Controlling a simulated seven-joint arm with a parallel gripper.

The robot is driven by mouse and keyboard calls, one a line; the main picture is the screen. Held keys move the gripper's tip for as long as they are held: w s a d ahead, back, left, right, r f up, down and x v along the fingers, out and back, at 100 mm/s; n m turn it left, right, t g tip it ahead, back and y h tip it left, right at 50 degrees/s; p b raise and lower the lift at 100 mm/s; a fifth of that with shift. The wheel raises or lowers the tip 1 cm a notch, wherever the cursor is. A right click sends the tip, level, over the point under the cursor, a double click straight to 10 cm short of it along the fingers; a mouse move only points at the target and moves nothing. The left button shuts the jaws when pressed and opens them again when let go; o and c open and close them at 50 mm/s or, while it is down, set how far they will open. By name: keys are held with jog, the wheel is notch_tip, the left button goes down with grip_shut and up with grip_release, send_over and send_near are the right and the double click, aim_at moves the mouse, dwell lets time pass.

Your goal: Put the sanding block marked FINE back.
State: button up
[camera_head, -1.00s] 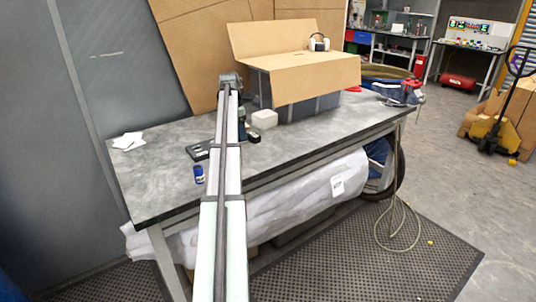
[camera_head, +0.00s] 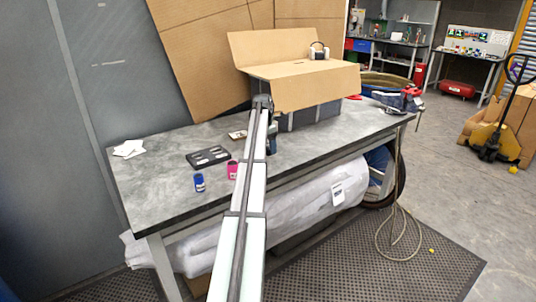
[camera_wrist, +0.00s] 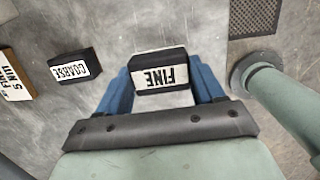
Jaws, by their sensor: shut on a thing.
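The sanding block marked FINE (camera_wrist: 160,76) is between the blue fingers of my gripper (camera_wrist: 160,84) in the wrist view. Its white label appears upside down there, and its sides are dark. My gripper is shut on it. Whether the block touches the surface below, I cannot tell. A similar dark block marked COARSE (camera_wrist: 75,68) lies to the left, apart from my gripper. In the head view, my arm's end reaches over the bench (camera_head: 160,190) near the cardboard box, and the held block cannot be made out.
A black tray with several light patches (camera_head: 208,157) lies left of my arm, near a blue jar (camera_head: 199,183) and a pink jar (camera_head: 232,170). A cardboard box (camera_head: 300,72) stands behind. A tan-sided labelled block (camera_wrist: 14,78) lies far left. The bench's left part is mostly clear.

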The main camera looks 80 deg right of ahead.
aim_at(268, 152)
jog(key=shift+f, duration=2)
jog(key=shift+f, duration=0.1)
jog(key=o, duration=1)
jog(key=r, duration=0.4)
jog(key=w+a+r, duration=0.1)
jog(key=r, duration=0.7)
jog(key=shift+w+a, duration=0.15)
